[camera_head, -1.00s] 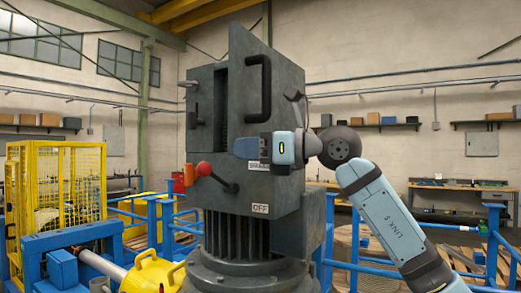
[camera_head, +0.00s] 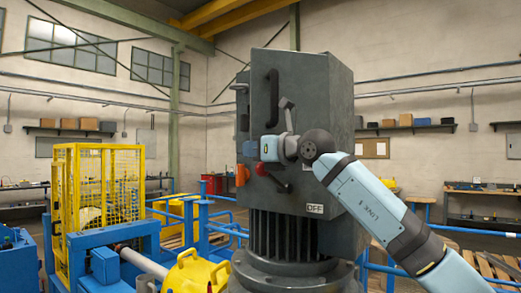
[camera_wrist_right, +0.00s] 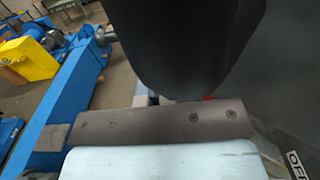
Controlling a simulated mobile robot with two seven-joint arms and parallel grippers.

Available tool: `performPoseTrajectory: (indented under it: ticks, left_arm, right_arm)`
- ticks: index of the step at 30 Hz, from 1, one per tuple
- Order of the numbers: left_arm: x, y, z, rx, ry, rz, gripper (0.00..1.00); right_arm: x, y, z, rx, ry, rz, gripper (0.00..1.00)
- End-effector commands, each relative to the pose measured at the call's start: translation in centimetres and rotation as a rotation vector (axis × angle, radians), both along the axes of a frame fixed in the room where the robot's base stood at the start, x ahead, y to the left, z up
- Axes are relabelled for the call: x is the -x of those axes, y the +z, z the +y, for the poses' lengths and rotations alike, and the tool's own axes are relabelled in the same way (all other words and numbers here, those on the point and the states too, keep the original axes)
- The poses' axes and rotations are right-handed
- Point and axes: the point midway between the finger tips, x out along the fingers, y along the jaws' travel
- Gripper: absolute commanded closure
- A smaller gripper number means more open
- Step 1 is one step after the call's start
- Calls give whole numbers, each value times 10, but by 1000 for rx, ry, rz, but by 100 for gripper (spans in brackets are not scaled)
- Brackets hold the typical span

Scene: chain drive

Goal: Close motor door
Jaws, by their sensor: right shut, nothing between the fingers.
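The motor housing (camera_head: 330,150) is a tall dark grey box on a ribbed round base in the head view. Its door (camera_head: 287,78) is the dark panel with a black bar handle (camera_head: 271,95); it looks nearly in line with the housing, though I cannot tell if it is fully shut. My right gripper (camera_head: 249,148) is shut and empty, pointing left across the front of the panel below the handle. I cannot tell if it touches. In the right wrist view a dark surface (camera_wrist_right: 190,45) fills the space just ahead. My left gripper is not in view.
A red-knobbed lever (camera_head: 262,170) and an OFF label (camera_head: 314,209) are below the gripper. A yellow cage (camera_head: 90,190), blue rails and a yellow cover (camera_head: 195,272) stand to the left.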

Motion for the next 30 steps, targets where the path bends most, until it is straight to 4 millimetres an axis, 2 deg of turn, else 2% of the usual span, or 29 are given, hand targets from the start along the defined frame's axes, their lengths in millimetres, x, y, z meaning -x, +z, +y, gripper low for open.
performPoseTrajectory:
  ticks: [6,12,30]
  left_arm:
    - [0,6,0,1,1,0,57]
    - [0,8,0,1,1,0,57]
    - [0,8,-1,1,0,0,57]
  right_arm:
    - [-25,1,7,1,0,1,100]
    - [-37,1,9,1,0,1,100]
    - [-41,0,10,1,2,-1,100]
